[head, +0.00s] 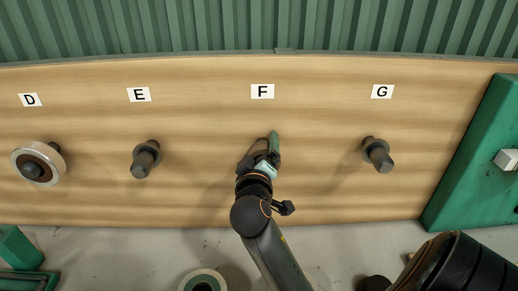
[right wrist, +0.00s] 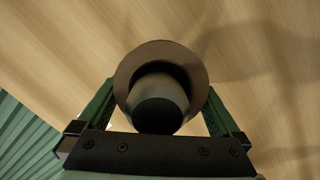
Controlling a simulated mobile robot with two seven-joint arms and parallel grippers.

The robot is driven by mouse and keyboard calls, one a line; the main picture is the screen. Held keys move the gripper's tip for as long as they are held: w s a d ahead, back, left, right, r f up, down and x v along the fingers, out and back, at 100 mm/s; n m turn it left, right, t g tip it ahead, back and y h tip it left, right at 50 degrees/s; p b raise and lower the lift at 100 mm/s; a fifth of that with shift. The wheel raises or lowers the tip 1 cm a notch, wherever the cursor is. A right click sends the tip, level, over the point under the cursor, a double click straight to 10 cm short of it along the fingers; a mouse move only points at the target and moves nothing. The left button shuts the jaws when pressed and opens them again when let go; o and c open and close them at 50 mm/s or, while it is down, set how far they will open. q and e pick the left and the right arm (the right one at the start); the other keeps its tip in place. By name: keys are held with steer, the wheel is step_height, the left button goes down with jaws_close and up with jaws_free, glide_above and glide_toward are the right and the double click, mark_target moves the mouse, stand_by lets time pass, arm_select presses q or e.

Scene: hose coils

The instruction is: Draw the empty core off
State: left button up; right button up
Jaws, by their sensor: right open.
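My right gripper (head: 268,150) is in front of the peg under label F (head: 262,91) on the wooden board. It hides most of that peg in the head view. In the right wrist view, a dark rounded peg end (right wrist: 158,105) with a wider brownish ring or flange (right wrist: 150,50) behind it sits between my two green fingers. The fingers stand apart on either side, open. I cannot tell whether this ring is a loose core or part of the peg. My left gripper is not in view.
A pale-rimmed, brown-centred round piece (head: 18,160) is on the peg under D. Peg E (head: 145,158) and peg G (head: 378,154) show only dark collars. A green block (head: 480,150) stands at the right. A pale ring (head: 190,281) lies low on the floor.

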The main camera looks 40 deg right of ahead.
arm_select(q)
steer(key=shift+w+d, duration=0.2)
arm_select(e)
steer(key=shift+w+d, duration=0.15)
steer(key=shift+c, duration=0.2)
